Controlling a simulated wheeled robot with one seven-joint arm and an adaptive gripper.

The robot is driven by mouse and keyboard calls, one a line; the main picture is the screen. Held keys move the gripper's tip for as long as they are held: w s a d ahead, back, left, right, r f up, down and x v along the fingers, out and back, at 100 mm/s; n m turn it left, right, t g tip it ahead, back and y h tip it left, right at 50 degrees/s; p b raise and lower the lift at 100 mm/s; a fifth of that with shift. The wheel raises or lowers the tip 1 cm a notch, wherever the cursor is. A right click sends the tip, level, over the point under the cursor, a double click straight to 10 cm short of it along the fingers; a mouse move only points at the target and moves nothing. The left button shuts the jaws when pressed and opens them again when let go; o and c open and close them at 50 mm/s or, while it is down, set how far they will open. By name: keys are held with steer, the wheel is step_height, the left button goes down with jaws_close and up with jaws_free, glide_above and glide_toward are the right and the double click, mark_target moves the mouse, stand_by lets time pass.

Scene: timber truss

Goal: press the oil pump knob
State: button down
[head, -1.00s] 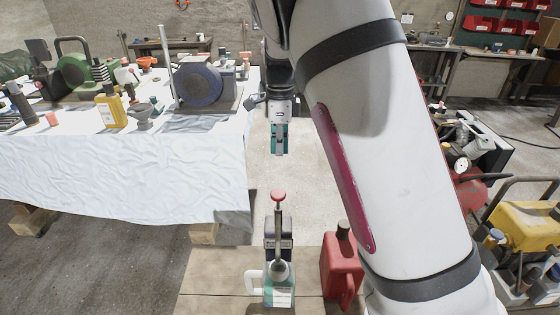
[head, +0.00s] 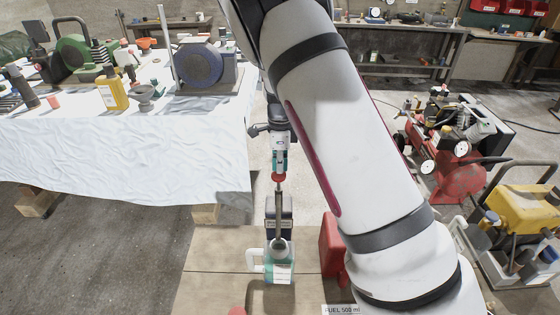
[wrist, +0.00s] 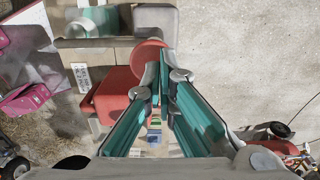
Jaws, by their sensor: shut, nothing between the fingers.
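The oil pump has a red knob (head: 278,178) on top of an upright metal rod (head: 279,215). The rod rises from a bottle (head: 280,266) with a white handle and teal label, standing on a wooden surface. My gripper (head: 279,168) points down, shut and empty, with its fingertips right at the top of the knob. In the wrist view the knob (wrist: 149,52) shows beside and partly behind the fingertips (wrist: 163,62). I cannot tell whether they touch it. The knob stands high above the bottle.
A red can (head: 332,250) stands just right of the bottle, and a dark container (head: 287,212) stands behind it. A cloth-covered table (head: 120,160) with tools is on the left. A red compressor (head: 460,175) and a yellow machine (head: 525,215) are on the right.

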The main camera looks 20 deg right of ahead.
mark_target(280, 178)
step_height(280, 178, down, 5)
steer(key=shift+f+b, duration=0.15)
steer(key=shift+b, duration=0.9)
